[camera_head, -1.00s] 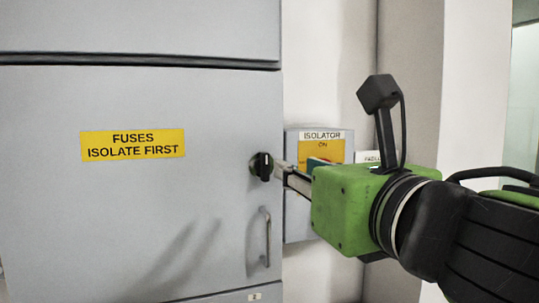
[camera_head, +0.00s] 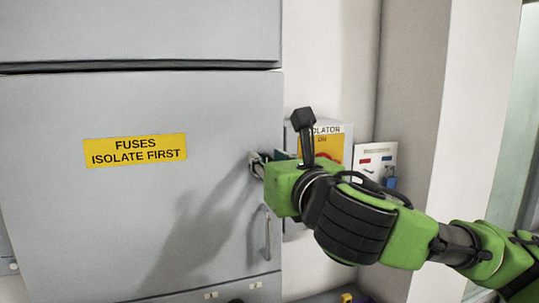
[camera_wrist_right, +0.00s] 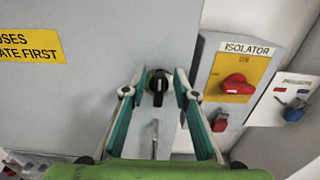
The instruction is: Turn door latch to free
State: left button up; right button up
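The black door latch (camera_wrist_right: 158,87) is a round knob with an upright grip, at the right edge of the grey fuse cabinet door (camera_head: 100,220). In the head view it is hidden by my right gripper (camera_head: 258,164). In the right wrist view, the fingers of my right gripper (camera_wrist_right: 159,90) stand on either side of the latch, with small gaps visible; the gripper looks open around it. I cannot tell how deep the fingertips reach past the knob. My left gripper is not in view.
Below the latch is a vertical door handle (camera_head: 267,235). Just right of the door is the isolator box (camera_wrist_right: 213,65) with a red rotary switch (camera_wrist_right: 238,85). Further right is a small panel (camera_head: 375,160) with blue and red parts. A yellow fuse label (camera_head: 136,150) is on the door.

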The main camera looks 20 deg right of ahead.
grip_shut()
jog(key=shift+d+m, duration=0.1)
jog(key=shift+m, duration=0.3)
jog(key=m+b, duration=0.1)
jog(key=m, duration=0.4)
jog(key=d+f+m+b, duration=0.1)
jog(key=m, duration=0.5)
jog(key=d+f+m+b, duration=0.1)
jog(key=m, duration=0.5)
jog(key=shift+d+f, duration=0.15)
jog(key=shift+f, duration=0.05)
dwell(0.5)
